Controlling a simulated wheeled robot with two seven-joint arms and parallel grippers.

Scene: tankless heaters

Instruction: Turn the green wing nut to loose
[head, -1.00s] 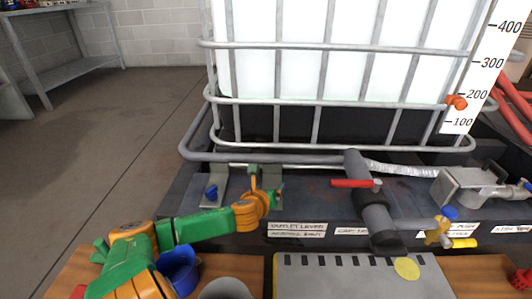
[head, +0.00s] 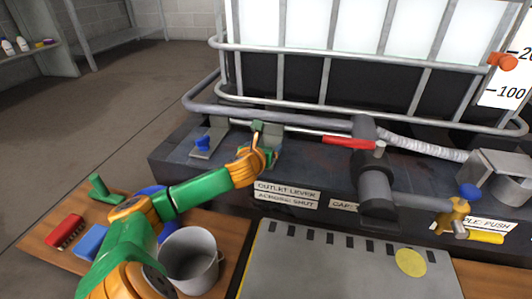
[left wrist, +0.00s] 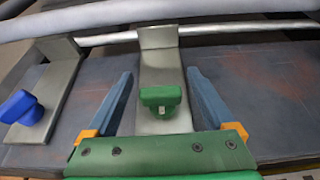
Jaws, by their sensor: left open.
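My left gripper (left wrist: 159,78) is open, with one blue finger on each side of the bracket and nut. Both fingers look apart from the nut. In the head view my left gripper (head: 266,152) is at the bracket below the tank cage, and its own parts largely hide the nut there. My right gripper is not in view.
A blue wing nut (left wrist: 22,108) on a similar bracket stands to the left; it also shows in the head view (head: 203,143). A pipe with a red lever (head: 349,142) is to the right. A grey mug (head: 188,255) stands on the wooden bench. Cage rails (left wrist: 110,18) run behind the bracket.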

